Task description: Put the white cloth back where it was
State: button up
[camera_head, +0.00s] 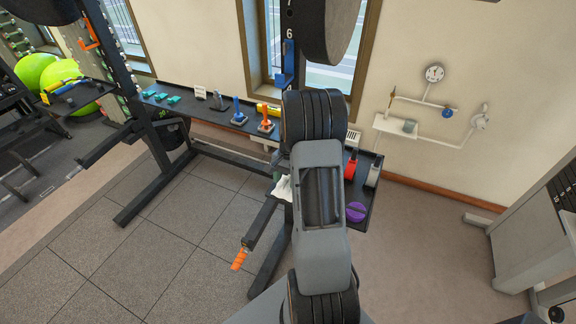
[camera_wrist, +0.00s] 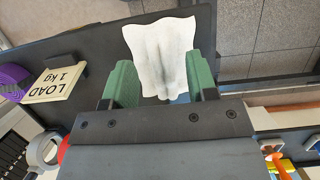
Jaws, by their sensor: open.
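The white cloth (camera_wrist: 160,55) lies between the two green fingers of my gripper (camera_wrist: 161,68) in the wrist view, with gaps beside it. Its far end reaches past the fingertips, near the edge of a dark tray (camera_wrist: 95,45). My gripper is open. Whether the cloth rests on the tray is hard to tell. In the head view a small part of the cloth (camera_head: 283,188) shows left of my arm, and my arm hides most of the gripper.
A purple roll (camera_wrist: 13,78) and a plate marked LOAD 1 kg (camera_wrist: 54,84) are beside the gripper. A long dark shelf (camera_head: 187,103) holds several small tools. A red object (camera_head: 351,166) stands on the tray's right part. An orange-tipped bar (camera_head: 240,258) juts out. Floor at left is clear.

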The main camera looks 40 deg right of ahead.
jog(key=b+v, duration=0.1)
jog(key=v, duration=1)
jog(key=s+a+r+n+t+h, duration=0.1)
jog(key=s+a+r+n, duration=0.15)
jog(key=a, duration=0.45)
jog(key=s+a+r+n+t+h, duration=0.1)
jog(key=s+a+r+n, duration=0.1)
jog(key=a+r+n, duration=0.3)
jog(key=s+a+n+t+h, duration=0.1)
jog(key=s+a+n+t, duration=0.2)
jog(key=s+a+n, duration=0.2)
jog(key=shift+s+a+f+t, duration=0.4)
jog(key=shift+s+a, duration=1.5)
jog(key=shift+a, duration=0.75)
